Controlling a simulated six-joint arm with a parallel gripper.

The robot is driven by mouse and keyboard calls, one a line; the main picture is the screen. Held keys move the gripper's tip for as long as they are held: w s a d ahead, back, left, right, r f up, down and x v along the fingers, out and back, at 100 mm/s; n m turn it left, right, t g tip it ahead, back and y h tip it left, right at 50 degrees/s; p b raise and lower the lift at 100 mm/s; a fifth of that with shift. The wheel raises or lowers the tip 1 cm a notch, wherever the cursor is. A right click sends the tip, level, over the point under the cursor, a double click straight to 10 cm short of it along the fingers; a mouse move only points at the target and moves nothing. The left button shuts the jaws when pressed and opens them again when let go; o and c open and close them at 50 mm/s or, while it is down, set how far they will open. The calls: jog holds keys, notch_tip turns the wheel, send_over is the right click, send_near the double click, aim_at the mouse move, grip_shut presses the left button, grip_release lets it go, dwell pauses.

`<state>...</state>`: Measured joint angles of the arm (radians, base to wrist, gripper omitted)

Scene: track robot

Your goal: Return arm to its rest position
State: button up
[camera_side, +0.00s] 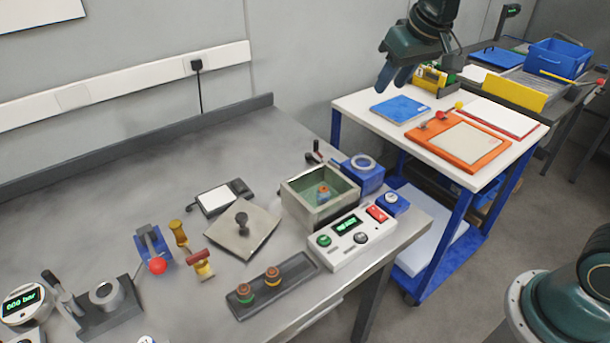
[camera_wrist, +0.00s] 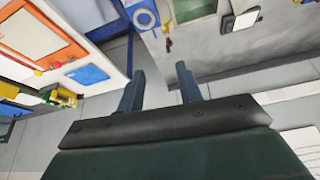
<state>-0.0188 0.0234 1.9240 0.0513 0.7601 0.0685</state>
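My gripper (camera_side: 394,78) hangs in the air at the top of the side view, beside the wall and the back left corner of the white-topped trolley (camera_side: 355,103). In the wrist view, my gripper (camera_wrist: 160,84) shows two blue-grey fingers set apart with nothing between them. It is open and empty. Its fingers appear clear of the trolley and the bench. The upper part of my arm is cut off by the side view's top edge.
The grey bench (camera_side: 110,195) holds an open green-lined box (camera_side: 305,207), a white control panel (camera_side: 350,240) and several small tools. A blue plate (camera_side: 400,109) and an orange board (camera_side: 440,148) lie on the trolley. A yellow device (camera_side: 430,77) is near my gripper.

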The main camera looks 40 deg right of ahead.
jog(key=s+f+n, duration=0.1)
jog(key=s, duration=2.3)
jog(key=shift+s+a+t, duration=0.15)
jog(key=shift+s+t, duration=0.15)
